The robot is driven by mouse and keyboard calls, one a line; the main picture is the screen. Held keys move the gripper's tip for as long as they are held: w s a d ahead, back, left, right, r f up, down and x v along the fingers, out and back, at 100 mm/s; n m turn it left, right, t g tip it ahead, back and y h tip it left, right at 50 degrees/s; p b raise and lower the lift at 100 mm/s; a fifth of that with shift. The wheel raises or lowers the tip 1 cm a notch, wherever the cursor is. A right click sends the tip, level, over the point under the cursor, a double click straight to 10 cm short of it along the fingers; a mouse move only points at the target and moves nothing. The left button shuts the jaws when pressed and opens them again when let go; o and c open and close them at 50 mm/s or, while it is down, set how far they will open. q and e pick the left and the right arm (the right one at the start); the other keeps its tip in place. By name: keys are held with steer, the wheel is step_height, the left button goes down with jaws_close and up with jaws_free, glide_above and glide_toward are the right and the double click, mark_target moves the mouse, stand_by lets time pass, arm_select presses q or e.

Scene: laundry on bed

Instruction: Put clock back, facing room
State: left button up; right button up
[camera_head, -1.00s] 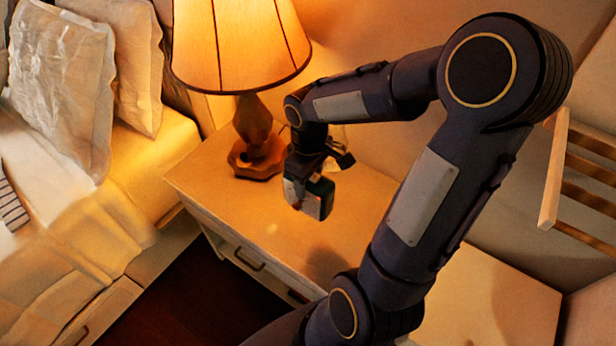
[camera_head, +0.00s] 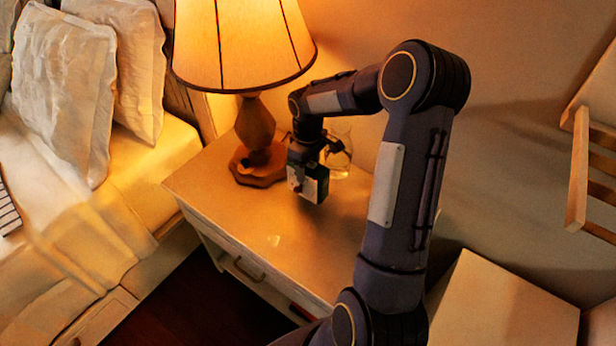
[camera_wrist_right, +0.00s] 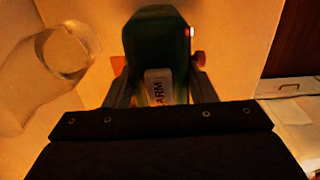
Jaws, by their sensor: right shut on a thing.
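The clock is a small dark green box with a lighter side. In the head view the clock (camera_head: 315,186) hangs just above the nightstand top (camera_head: 225,195), to the right of the lamp base. My right gripper (camera_head: 305,160) is shut on it from above. In the right wrist view the clock (camera_wrist_right: 157,45) sits between the two fingers of my right gripper (camera_wrist_right: 157,75), with a pale label reading "ARM" on its upper face. I cannot tell from these views which way its dial points. My left gripper is not in view.
A lit lamp (camera_head: 245,45) on a wooden base (camera_head: 257,165) stands close left of the clock. A clear glass vessel (camera_head: 340,158) stands close behind to the right. The nightstand's front area is bare. The bed (camera_head: 85,240) is at left.

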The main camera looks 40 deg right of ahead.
steer(key=shift+f+b, duration=0.8)
steer(key=shift+f, duration=0.75)
steer(key=shift+f, duration=0.1)
steer(key=shift+f, duration=0.15)
steer(key=o, duration=1.4)
